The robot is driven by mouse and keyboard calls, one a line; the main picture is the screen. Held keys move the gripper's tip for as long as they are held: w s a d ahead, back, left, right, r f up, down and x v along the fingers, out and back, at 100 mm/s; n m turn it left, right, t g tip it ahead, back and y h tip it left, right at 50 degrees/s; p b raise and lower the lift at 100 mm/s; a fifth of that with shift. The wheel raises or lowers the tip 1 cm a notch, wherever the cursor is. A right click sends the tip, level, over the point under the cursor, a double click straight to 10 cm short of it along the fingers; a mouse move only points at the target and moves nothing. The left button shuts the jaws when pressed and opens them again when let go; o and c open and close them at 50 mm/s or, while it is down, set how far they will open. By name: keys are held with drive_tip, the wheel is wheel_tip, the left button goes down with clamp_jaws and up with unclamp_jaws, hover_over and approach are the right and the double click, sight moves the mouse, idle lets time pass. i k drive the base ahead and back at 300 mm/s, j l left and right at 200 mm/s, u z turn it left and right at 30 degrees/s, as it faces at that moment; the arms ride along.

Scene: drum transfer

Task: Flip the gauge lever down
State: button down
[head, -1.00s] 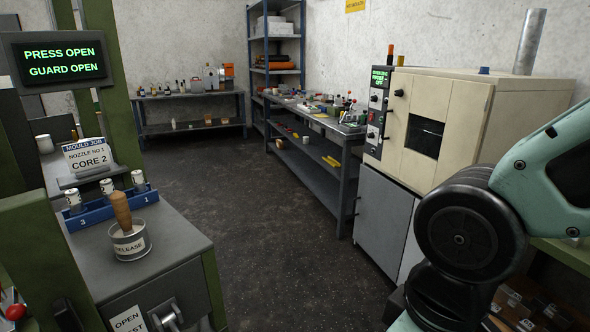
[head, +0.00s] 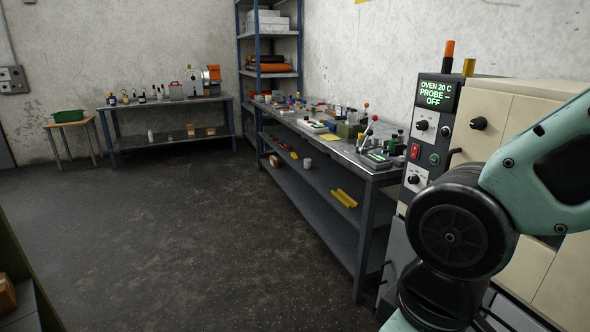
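On the near end of the long workbench (head: 372,222) at centre right stands a small device with an upright lever (head: 363,126) that ends in a red ball knob. It looks like the gauge lever, raised, but it is too small to be sure. A small lit display (head: 377,156) sits beside its base. My arm fills the right edge of the head view, and my gripper is out of view. The lever is well away from the visible part of my arm.
A cream oven (head: 508,115) with a control panel reading "OVEN 20 C PROBE – OFF" stands right of the bench, close to my arm. A blue shelf (head: 270,45), a back table (head: 170,102) and a stool with a green bin (head: 68,116) stand farther off. The dark floor is clear.

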sight(370, 132)
drive_tip(key=i, duration=1.75)
drive_tip(key=i+u, duration=0.15)
drive_tip(key=u, duration=0.3)
